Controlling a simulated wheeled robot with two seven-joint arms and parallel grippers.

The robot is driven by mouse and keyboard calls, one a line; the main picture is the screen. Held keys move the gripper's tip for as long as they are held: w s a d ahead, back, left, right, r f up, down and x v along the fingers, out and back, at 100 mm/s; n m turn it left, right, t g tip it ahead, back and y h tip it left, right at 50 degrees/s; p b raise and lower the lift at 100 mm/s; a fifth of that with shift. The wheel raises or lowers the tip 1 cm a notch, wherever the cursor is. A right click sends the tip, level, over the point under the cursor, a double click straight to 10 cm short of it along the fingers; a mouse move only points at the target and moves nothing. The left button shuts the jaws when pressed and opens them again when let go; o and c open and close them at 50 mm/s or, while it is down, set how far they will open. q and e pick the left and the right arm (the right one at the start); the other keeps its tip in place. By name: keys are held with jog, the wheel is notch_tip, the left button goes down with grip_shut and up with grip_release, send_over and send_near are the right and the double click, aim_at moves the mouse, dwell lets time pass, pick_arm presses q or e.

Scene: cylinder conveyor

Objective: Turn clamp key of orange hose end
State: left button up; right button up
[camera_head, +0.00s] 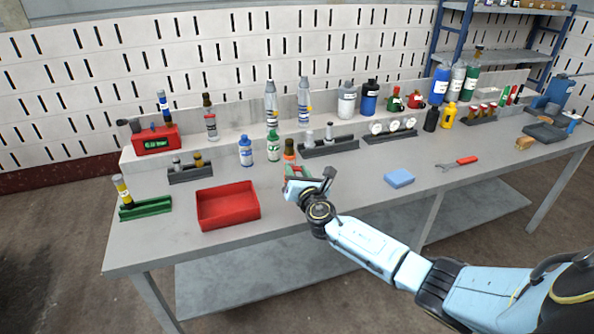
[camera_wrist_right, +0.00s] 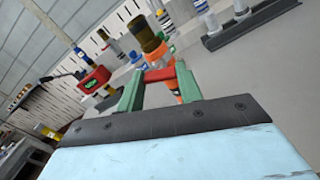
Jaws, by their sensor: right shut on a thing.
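The orange hose end (camera_head: 289,150) stands upright near the middle of the bench, with a dark brown top. In the right wrist view its orange body (camera_wrist_right: 157,54) shows just beyond my fingers. My right gripper (camera_head: 297,174) is at its near side, low over the bench. In the right wrist view the green fingers of my right gripper (camera_wrist_right: 160,83) are shut on a red bar-like piece, the clamp key (camera_wrist_right: 160,75), right in front of the hose end. The lower part of the hose end is partly hidden by the fingers. My left gripper is not in view.
A red tray (camera_head: 228,222) is left of my right gripper. A blue block (camera_head: 398,178) and a red-handled wrench (camera_head: 458,163) lie to the right. Bottles and dark racks (camera_head: 328,147) line the back. The bench front is mostly clear.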

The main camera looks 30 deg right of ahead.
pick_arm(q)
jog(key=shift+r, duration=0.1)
pick_arm(e)
jog(key=shift+n, duration=0.3)
jog(key=o, duration=1)
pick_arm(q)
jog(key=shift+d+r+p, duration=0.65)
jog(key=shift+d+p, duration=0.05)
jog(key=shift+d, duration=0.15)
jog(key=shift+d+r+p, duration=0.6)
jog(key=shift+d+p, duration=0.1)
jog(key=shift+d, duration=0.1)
pick_arm(e)
jog(key=v, duration=1.3)
jog(key=shift+s, duration=0.15)
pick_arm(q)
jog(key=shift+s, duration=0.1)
pick_arm(e)
jog(key=shift+a, duration=0.1)
